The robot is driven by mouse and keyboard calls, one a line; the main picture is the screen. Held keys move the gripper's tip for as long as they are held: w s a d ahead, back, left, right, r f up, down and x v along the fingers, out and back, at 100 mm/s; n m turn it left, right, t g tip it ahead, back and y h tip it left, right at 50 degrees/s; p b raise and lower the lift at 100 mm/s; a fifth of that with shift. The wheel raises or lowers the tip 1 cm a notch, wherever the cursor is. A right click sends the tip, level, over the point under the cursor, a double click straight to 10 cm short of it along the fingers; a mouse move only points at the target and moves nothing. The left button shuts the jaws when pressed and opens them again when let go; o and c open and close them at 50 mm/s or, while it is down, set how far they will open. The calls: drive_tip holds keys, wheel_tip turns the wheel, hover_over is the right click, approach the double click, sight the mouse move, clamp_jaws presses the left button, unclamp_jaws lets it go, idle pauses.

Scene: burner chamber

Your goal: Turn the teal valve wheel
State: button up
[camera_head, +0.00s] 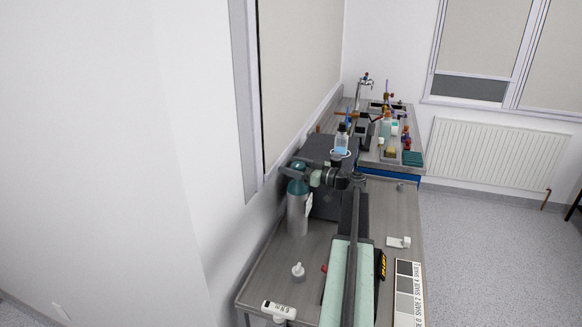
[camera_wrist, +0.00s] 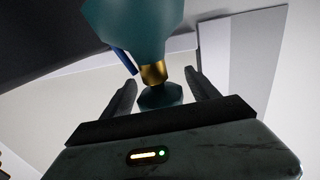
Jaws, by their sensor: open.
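A grey gas cylinder (camera_head: 297,215) with a teal shoulder stands on the bench by the left wall. In the wrist view its teal shoulder (camera_wrist: 133,28) fills the top middle, with a brass neck (camera_wrist: 153,73) below it. The teal valve wheel (camera_wrist: 161,95) sits at the end of this neck. My gripper (camera_wrist: 163,88) is open, with one dark finger on each side of the wheel. A gap shows between the wheel and each finger. In the head view, my gripper and arm are at the cylinder's top and partly hide it.
A bottle with blue liquid (camera_head: 341,142) stands behind my arm. A small white flask (camera_head: 298,271), a white labelled container (camera_head: 279,310) and a shade card (camera_head: 408,290) are on the near bench. Several bottles crowd the far bench. The floor (camera_head: 480,240) to the right is clear.

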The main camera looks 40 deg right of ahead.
sight(302, 164)
drive_tip(key=shift+a, duration=0.1)
drive_tip(key=c, duration=1.4)
drive_tip(key=shift+o, duration=0.2)
